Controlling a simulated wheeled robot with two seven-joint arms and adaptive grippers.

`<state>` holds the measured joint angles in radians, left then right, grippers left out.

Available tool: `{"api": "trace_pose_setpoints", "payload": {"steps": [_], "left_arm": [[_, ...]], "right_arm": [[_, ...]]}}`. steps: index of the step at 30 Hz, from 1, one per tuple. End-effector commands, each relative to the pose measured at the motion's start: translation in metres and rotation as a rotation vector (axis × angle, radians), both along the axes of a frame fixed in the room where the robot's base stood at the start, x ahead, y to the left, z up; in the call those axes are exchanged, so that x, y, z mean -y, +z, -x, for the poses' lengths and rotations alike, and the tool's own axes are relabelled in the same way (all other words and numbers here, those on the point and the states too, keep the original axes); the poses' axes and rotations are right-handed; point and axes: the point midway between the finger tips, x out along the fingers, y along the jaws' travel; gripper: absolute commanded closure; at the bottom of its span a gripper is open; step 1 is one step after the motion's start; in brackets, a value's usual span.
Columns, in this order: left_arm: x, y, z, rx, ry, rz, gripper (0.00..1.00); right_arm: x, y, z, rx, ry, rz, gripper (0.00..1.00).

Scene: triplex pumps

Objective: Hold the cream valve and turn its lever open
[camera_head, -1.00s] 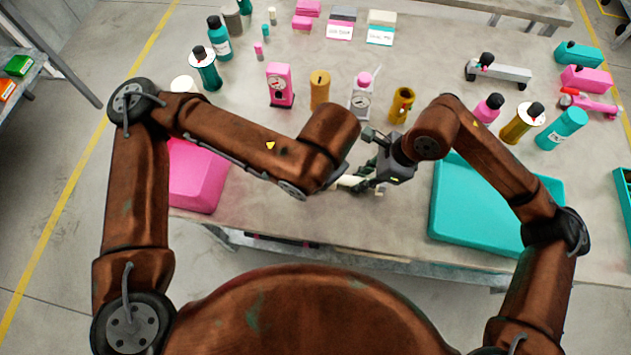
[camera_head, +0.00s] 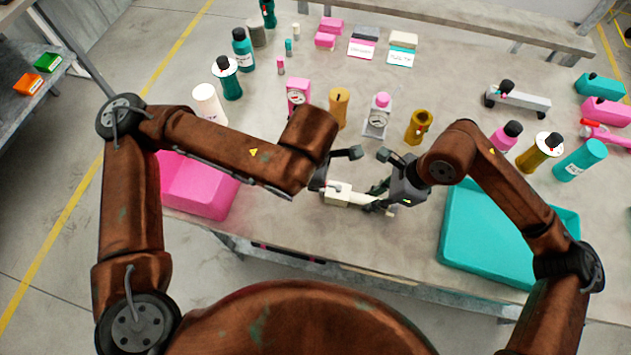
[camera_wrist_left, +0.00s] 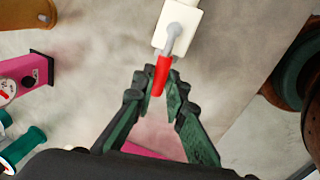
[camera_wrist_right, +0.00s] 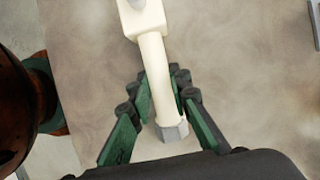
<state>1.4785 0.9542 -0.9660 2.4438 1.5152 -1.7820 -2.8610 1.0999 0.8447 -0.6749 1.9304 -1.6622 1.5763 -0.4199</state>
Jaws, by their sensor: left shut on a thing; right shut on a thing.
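The cream valve (camera_head: 338,194) is in front of me over the near part of the table, between my two arms. My right gripper (camera_wrist_right: 160,92) is shut around its cream pipe, just short of the grey end; the block-shaped body (camera_wrist_right: 142,16) lies beyond. In the left wrist view the valve body (camera_wrist_left: 178,22) carries a grey lever arm with a red handle (camera_wrist_left: 161,74). My left gripper (camera_wrist_left: 158,90) is shut on the end of that red handle.
A pink tray (camera_head: 205,190) lies left of the valve and a teal tray (camera_head: 480,235) lies right. Behind stand a pink gauge block (camera_head: 298,92), an orange cylinder (camera_head: 339,108), a grey gauge block (camera_head: 377,118) and a mustard part (camera_head: 418,127). Bare table surrounds the valve.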

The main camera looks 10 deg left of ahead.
Motion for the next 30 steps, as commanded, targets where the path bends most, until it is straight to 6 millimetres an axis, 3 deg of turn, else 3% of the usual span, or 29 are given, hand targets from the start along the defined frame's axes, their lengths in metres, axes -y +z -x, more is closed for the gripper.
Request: {"api": "trace_pose_setpoints", "payload": {"steps": [22,23,30], "left_arm": [[0.0007,0.0003,-0.0049,0.0,-0.095,0.004,1.0],[0.0007,0.0002,-0.0048,0.0,-0.095,0.004,0.87],[0.0001,0.0003,-0.0049,0.0,-0.093,0.002,0.71]], "right_arm": [[-0.0016,0.0014,0.0004,0.001,0.004,-0.005,1.0],[-0.0016,0.0014,0.0004,0.001,0.004,-0.005,1.0],[-0.0011,0.0013,0.0001,0.002,0.001,-0.003,1.0]]}}
